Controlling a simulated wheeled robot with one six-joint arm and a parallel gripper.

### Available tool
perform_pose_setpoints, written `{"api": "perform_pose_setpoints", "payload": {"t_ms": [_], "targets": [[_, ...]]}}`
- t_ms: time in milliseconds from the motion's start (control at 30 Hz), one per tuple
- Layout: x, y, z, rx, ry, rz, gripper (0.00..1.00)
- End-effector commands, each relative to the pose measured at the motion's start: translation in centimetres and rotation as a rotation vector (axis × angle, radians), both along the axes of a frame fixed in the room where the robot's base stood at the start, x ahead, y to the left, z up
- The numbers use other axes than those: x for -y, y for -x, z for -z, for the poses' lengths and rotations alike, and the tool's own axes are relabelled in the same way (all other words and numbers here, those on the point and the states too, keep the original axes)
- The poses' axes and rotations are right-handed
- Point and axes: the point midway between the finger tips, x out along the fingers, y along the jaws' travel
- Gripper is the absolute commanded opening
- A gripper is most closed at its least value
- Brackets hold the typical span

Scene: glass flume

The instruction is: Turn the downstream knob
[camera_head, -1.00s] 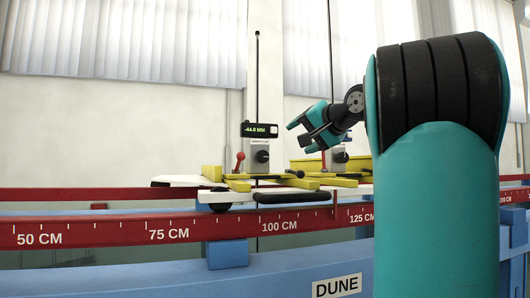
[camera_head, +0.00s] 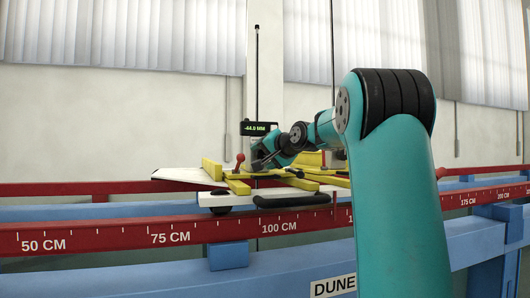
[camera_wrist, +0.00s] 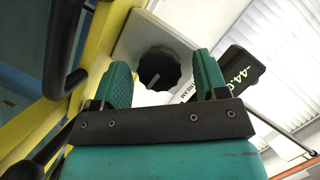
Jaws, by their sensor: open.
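A black ribbed knob (camera_wrist: 159,66) with a pale pointer line sits on a light grey plate (camera_wrist: 133,40) in the wrist view. A label beside it is partly covered; only "STREAM" reads, so I cannot tell which knob it is from the label. My gripper (camera_wrist: 162,80) is open, one teal finger on each side of the knob in this view, apparently short of it with no clear contact. In the head view my gripper (camera_head: 258,154) is at the left gauge post, under the display (camera_head: 260,128) reading -44.0 MM, and hides the knob there.
Yellow bars (camera_head: 238,186) and a red-tipped lever (camera_head: 240,160) are close to my gripper. The white carriage with a black handle (camera_head: 291,200) rides on red rails (camera_head: 186,234) marked in centimetres. A thin upright rod (camera_head: 257,70) rises behind the display.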

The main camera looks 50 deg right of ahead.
Motion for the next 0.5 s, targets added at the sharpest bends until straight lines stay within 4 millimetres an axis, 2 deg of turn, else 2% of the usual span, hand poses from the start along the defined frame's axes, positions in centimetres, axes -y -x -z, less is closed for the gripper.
{"api": "perform_pose_setpoints", "payload": {"t_ms": [233,433,500], "targets": [[0.02,-0.03,0.03,0.001,0.000,0.001,0.64],[0.02,-0.01,0.01,0.001,0.000,0.001,0.18],[0.02,0.00,0.01,0.001,0.000,0.001,0.17]]}}
